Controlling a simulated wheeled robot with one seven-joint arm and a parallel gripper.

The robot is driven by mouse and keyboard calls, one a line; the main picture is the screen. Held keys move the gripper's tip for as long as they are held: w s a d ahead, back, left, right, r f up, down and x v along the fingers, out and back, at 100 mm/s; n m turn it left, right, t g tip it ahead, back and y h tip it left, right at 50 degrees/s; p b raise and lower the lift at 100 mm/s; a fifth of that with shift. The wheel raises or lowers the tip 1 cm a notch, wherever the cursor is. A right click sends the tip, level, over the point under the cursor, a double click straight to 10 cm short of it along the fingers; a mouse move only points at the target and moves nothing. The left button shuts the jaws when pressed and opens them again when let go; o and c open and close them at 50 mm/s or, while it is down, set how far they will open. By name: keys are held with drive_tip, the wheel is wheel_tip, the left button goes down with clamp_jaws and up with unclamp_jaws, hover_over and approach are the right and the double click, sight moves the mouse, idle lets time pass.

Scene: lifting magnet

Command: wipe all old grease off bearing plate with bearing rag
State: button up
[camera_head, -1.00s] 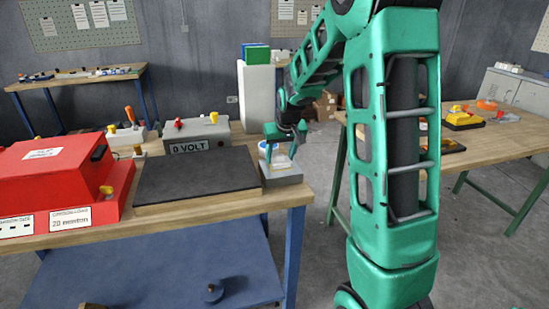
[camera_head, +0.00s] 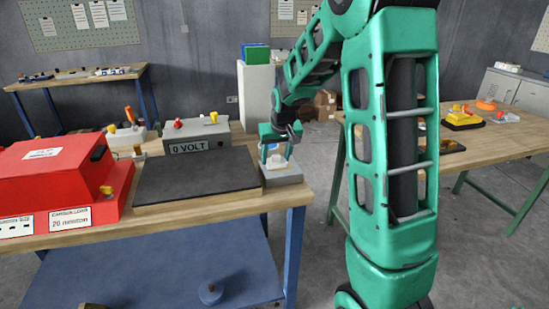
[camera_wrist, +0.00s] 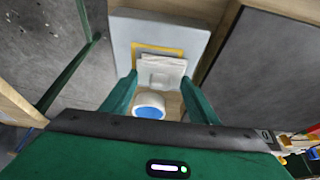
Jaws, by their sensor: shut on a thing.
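The bearing plate (camera_head: 283,180) is a grey block at the right end of the near bench; it also shows in the wrist view (camera_wrist: 122,38). Yellow old grease (camera_wrist: 157,46) shows on it as a strip along the far edge and side of the rag. The white bearing rag (camera_wrist: 161,71) is a folded pad at my fingertips, over the plate; contact with the surface cannot be told. My gripper (camera_wrist: 160,85) is shut on the rag, pointing down above the plate. In the head view my gripper (camera_head: 277,150) partly hides the rag.
A blue and white round thing (camera_wrist: 149,105) shows between my fingers, near the rag. A dark mat (camera_head: 197,175), a grey "0 VOLT" box (camera_head: 195,137) and a red box (camera_head: 60,180) lie to the left. The bench edge is close on the right.

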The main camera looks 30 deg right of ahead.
drive_tip(key=shift+s+d+f, duration=0.1)
drive_tip(key=shift+s+d, duration=0.15)
drive_tip(key=shift+d, duration=0.4)
drive_tip(key=shift+s+d+f, duration=0.1)
drive_tip(key=shift+s+d, duration=0.1)
drive_tip(key=shift+d, duration=0.45)
drive_tip(key=shift+w+a+r, duration=0.1)
drive_tip(key=shift+w+a, duration=0.15)
drive_tip(key=shift+a, duration=0.55)
drive_tip(key=shift+w+a, duration=0.2)
drive_tip(key=shift+a, duration=0.6)
drive_tip(key=shift+s+d+r, duration=0.1)
drive_tip(key=shift+s+d, duration=0.1)
drive_tip(key=shift+d, duration=0.6)
drive_tip(key=shift+s+d+r, duration=0.1)
drive_tip(key=shift+s+d, duration=0.1)
drive_tip(key=shift+d, duration=0.55)
drive_tip(key=shift+w+a+f, duration=0.15)
drive_tip(key=shift+w+a, duration=0.05)
drive_tip(key=shift+a, duration=0.6)
drive_tip(key=shift+w+a+f, duration=0.1)
drive_tip(key=shift+w+a, duration=0.1)
drive_tip(key=shift+a, duration=0.55)
drive_tip(key=shift+r, duration=3.05)
drive_tip(key=shift+r, duration=1.55)
